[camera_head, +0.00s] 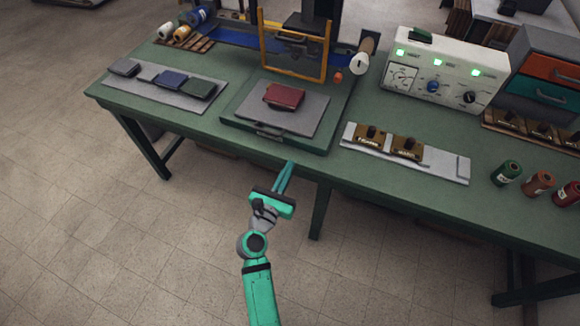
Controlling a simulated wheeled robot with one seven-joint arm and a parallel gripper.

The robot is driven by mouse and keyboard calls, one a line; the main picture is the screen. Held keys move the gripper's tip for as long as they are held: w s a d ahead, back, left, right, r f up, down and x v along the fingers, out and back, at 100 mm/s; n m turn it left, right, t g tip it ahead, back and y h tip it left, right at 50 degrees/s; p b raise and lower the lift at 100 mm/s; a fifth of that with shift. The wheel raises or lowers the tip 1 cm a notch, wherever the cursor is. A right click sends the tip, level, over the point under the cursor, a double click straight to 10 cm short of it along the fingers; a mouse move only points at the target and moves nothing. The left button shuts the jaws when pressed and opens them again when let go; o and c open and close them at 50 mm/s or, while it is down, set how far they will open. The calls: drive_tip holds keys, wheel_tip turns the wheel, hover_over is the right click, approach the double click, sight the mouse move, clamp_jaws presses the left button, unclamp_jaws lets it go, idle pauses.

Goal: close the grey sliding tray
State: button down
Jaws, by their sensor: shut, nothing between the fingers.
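The grey sliding tray (312,124) lies on a dark green base on the workbench and extends toward the front edge, below a yellow-framed press (294,74). A dark red cover (284,96) lies on the tray. A dark handle (268,131) shows at the tray's front edge. My gripper (287,165) is shut and empty, in front of the bench edge, just below and right of the handle in the picture. It appears apart from the tray.
A grey board (148,89) with several dark covers lies left of the tray. A pale board (443,164) with two brown blocks lies to the right. A control box (444,77) with green lights stands behind it. Spools (505,172) stand far right. Floor before the bench is clear.

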sight(306, 136)
drive_tip(key=x, duration=1.1)
drive_tip(key=shift+w+d, duration=0.15)
drive_tip(key=shift+d, duration=0.1)
